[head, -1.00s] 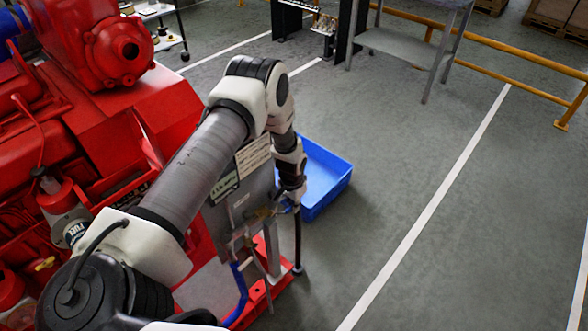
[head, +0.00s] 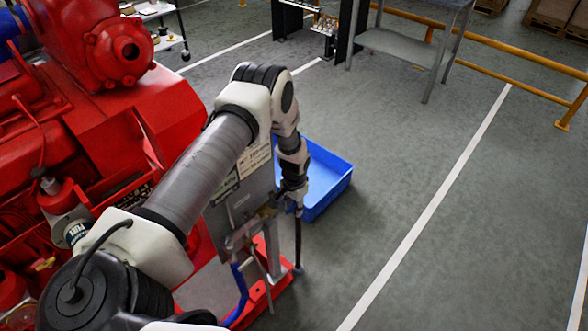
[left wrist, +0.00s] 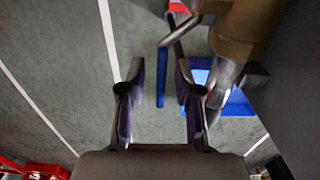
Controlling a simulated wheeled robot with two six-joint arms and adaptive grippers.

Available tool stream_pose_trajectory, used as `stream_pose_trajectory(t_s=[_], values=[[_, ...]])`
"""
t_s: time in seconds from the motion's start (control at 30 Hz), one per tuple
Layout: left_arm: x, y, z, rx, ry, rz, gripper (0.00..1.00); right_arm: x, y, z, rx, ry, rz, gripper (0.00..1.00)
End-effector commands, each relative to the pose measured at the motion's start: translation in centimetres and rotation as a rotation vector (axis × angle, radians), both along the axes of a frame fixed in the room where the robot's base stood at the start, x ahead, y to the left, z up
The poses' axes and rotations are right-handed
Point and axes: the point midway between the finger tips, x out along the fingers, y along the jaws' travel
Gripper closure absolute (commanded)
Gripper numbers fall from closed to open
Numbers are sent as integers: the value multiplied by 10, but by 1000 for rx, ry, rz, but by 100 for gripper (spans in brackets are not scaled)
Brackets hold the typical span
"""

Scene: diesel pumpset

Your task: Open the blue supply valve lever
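The blue supply valve lever (left wrist: 162,78) shows edge-on as a narrow blue bar in the left wrist view. My left gripper (left wrist: 160,68) is open, its two fingers on either side of the lever, with visible gaps to both. The brass valve body (left wrist: 245,30) and grey pipe are at upper right there. In the head view my left gripper (head: 291,200) is at the valve beside the grey panel (head: 232,208); the lever is mostly hidden there. My right gripper is in neither view.
The red pumpset (head: 110,120) fills the left side. A blue crate (head: 330,180) stands on the floor behind the valve. A blue hose (head: 240,295) runs below the panel. A grey table (head: 400,45) stands farther back. The floor at right is clear.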

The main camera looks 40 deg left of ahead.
Motion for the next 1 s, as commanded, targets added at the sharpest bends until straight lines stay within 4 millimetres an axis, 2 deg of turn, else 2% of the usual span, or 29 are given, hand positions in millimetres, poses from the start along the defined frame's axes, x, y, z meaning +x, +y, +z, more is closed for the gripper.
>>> stream_pose_trajectory(t_s=[0.17, 0.5, 0.6, 0.77, 1.0], values=[[2, 0, 13, 0, -3, 0, 67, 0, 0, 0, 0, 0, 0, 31], [3, 0, 94, -1, -2, -1, 67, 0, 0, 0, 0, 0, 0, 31], [3, 0, 110, -1, -1, 0, 67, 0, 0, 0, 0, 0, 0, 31], [3, 0, 120, 0, 1, 0, 67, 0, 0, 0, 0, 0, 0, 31], [0, -2, 117, 0, 7, -3, 67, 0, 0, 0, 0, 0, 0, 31]])
